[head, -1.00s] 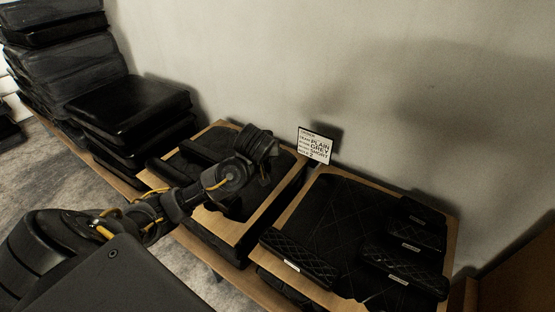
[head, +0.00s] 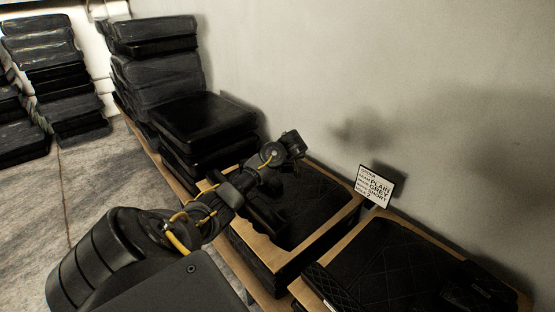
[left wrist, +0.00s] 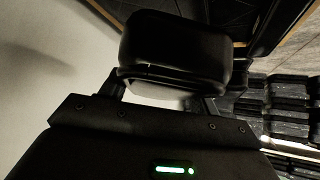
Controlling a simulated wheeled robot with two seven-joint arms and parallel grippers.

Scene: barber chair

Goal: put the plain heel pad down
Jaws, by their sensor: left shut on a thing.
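In the left wrist view my left gripper (left wrist: 165,85) is shut on a smooth black pad (left wrist: 175,48), the plain heel pad by its look. A seam runs along its near edge, and it hides the fingertips. In the head view my left gripper (head: 290,146) is over the far side of the left wood-edged tray (head: 345,215), near the wall. The held pad is hard to make out there, and I cannot tell whether it touches anything. My right gripper is not in view.
Stacked black cushions (head: 205,120) stand left of the left tray. More stacks (head: 65,75) stand at the far left.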

